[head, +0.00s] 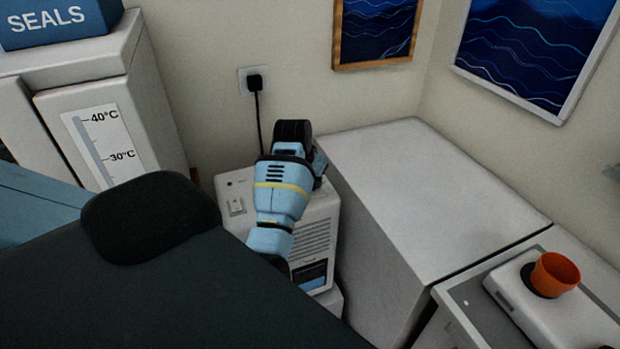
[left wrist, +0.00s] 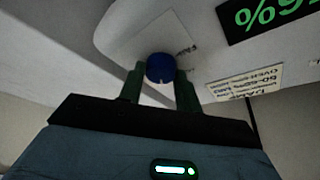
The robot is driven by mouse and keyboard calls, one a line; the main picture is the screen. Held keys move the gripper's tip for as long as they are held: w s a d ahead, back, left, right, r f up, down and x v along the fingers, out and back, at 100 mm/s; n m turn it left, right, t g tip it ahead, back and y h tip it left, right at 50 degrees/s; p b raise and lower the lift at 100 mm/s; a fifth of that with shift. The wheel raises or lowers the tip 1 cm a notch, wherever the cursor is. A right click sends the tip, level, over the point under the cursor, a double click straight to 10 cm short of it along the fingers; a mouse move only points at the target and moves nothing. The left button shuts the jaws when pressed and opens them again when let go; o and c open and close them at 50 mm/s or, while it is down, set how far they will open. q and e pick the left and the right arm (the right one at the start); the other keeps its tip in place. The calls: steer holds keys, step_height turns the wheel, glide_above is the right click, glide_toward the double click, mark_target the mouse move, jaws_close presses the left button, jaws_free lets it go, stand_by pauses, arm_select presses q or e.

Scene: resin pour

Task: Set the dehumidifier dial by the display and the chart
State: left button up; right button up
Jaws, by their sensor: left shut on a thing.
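The white vented dehumidifier (head: 323,212) stands by the wall in the head view, partly covered by my light blue arm. In the left wrist view, a round blue dial (left wrist: 160,66) sits on a pale plate on the white casing. My left gripper (left wrist: 160,82) is shut on the dial, one dark green finger on each side. The black display (left wrist: 262,18) at upper right shows green characters upside down, a percent sign and what looks like a 6, cut off by the frame edge. The chart (left wrist: 246,82) is a pale upside-down label below it, mostly unreadable. My right gripper is not in view.
A black plug (head: 254,83) and cable hang from the wall socket behind the dehumidifier. A white cabinet (head: 430,190) stands close on its right. An orange cup (head: 555,272) is at lower right. A thermometer chart (head: 104,147) is on the left cabinet.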

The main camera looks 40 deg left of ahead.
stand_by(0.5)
arm_select(q)
steer(key=o, duration=1)
steer(key=shift+c, duration=0.2)
steer(key=v, duration=0.8)
steer(key=shift+a+f, duration=0.1)
